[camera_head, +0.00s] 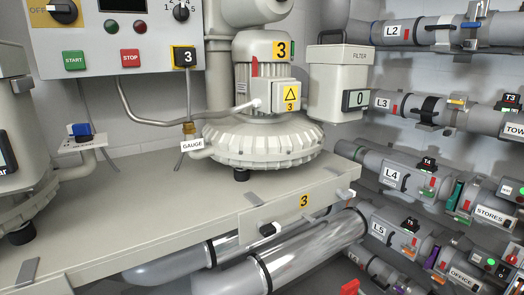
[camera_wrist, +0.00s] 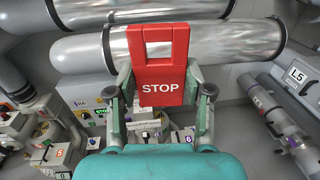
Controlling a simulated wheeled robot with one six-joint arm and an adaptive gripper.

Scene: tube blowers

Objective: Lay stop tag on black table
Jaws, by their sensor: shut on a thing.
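The stop tag (camera_wrist: 162,88) is a flat red plate with a square opening near its top and white STOP lettering. In the wrist view it stands upright between the two fingers of my gripper (camera_wrist: 159,78), which is shut on it. The tag is held in front of large silver pipes and looks clear of them. In the head view a small red piece (camera_head: 350,287) shows at the bottom edge, perhaps the tag's top; my gripper is not seen there. I cannot make out a black table in either view.
A pale bench (camera_head: 150,200) carries blower 3 (camera_head: 262,140). Silver pipes (camera_head: 310,255) run below it and also show in the wrist view (camera_wrist: 240,42). Labelled grey pipes (camera_head: 405,180) line the right wall. Several small machines (camera_wrist: 50,140) show at the wrist view's lower left.

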